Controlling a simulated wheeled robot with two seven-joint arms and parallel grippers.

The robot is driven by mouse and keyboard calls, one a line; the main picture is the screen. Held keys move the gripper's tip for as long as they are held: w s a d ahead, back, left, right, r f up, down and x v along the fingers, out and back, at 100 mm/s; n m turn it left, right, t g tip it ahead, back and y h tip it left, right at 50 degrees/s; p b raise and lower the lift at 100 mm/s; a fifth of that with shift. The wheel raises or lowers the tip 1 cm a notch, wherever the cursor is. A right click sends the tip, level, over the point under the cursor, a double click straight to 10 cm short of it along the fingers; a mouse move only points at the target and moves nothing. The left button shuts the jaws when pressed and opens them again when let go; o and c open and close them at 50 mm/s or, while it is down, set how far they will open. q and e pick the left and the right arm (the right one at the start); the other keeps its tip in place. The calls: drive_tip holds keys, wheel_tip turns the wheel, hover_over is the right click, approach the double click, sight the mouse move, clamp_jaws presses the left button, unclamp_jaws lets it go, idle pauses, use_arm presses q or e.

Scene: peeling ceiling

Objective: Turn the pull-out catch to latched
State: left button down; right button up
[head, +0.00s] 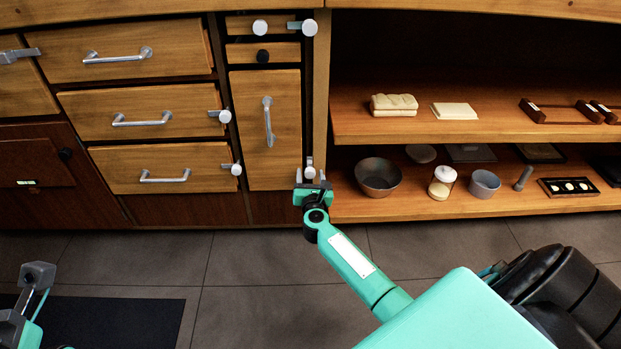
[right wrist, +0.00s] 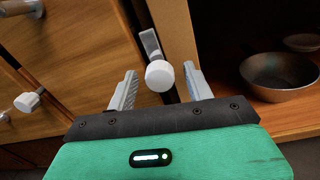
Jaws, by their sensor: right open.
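The pull-out (head: 287,155) is a tall, narrow wooden front with a vertical metal handle (head: 267,122); it looks closed. Its catch (head: 309,171), a white round knob on a short grey bar, sits by its lower right edge. The bar stands roughly upright, along the frame post. My right gripper (head: 312,183) is at the catch. In the right wrist view, the open jaws (right wrist: 160,88) have one finger on each side of the catch knob (right wrist: 160,76), with gaps visible on both sides. My left gripper (head: 38,275) is at the lower left, far from the cabinet; its jaws are unclear.
Other catches sit beside the drawers (head: 222,116), (head: 234,169) and at the top (head: 303,28). Right of the post, open shelves (head: 450,128) hold a bowl (head: 378,177) and a jar (head: 442,183).

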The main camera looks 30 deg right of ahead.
drive_tip(key=c, duration=1)
drive_tip(key=shift+o, duration=0.2)
